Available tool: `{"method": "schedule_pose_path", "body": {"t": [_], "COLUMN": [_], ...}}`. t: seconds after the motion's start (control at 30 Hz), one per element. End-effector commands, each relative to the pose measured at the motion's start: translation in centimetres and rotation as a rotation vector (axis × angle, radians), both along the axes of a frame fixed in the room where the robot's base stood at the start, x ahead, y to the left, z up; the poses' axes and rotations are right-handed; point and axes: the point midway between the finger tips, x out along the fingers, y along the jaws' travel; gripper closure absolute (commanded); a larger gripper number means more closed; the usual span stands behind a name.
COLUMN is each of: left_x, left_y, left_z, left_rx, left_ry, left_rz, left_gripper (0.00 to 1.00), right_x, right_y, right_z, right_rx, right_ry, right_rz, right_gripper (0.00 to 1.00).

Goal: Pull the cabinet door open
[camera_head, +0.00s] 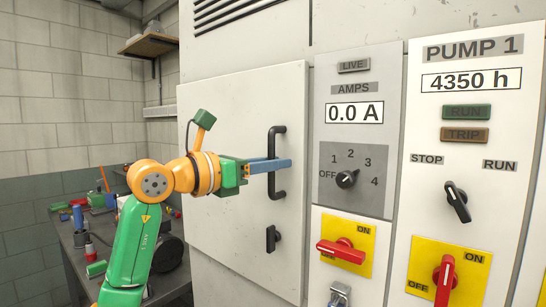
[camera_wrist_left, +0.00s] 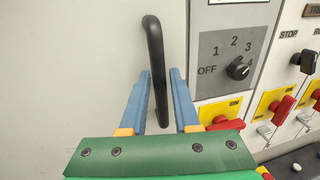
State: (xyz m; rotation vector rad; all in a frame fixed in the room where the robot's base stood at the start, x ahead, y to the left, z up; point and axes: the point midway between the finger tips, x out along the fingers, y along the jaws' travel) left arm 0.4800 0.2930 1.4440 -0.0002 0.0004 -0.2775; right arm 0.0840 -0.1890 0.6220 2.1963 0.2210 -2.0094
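The cabinet door (camera_head: 225,125) is a pale panel that looks flush with the cabinet front in the head view. Its black upright bar handle (camera_head: 278,185) is near the door's right edge; the bar also shows in the left wrist view (camera_wrist_left: 155,60). My left gripper (camera_head: 270,165) is at the handle, with its blue fingers on either side of the bar. In the wrist view the left gripper (camera_wrist_left: 160,95) is open, with small gaps showing beside the bar. A black latch (camera_head: 272,239) sits below the handle. My right gripper is out of view.
Right of the door is a panel with a black rotary selector (camera_head: 346,178) and a red switch (camera_head: 342,251). Further right is the Pump 1 panel (camera_head: 420,125) with more knobs. A cluttered workbench (camera_head: 75,255) stands at the left. A wooden shelf (camera_head: 148,45) is on the wall.

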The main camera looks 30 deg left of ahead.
Motion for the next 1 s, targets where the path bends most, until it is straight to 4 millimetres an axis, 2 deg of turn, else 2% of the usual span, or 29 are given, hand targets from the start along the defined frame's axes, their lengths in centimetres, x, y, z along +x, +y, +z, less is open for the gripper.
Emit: {"method": "schedule_pose_path", "body": {"t": [0.17, 0.27, 0.3, 1.0], "left_x": [0.02, 0.01, 0.01, -0.03], "left_y": [-0.01, 0.00, 0.00, 0.00], "left_z": [-0.08, -0.08, -0.08, 0.01], "left_rx": [-0.001, -0.001, -0.001, -0.002], "left_ry": [0.000, 0.000, 0.000, -0.003], "left_rz": [0.000, -0.001, -0.001, -0.001], "left_gripper": [0.70, 0.97, 1.00, 1.00], "right_x": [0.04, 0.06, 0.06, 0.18], "right_y": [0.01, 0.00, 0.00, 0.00], "right_z": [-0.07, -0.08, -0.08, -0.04], "right_rx": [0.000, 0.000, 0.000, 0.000], "right_ry": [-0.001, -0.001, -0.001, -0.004], "right_rz": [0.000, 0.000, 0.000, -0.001], "right_gripper": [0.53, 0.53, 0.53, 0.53]}}
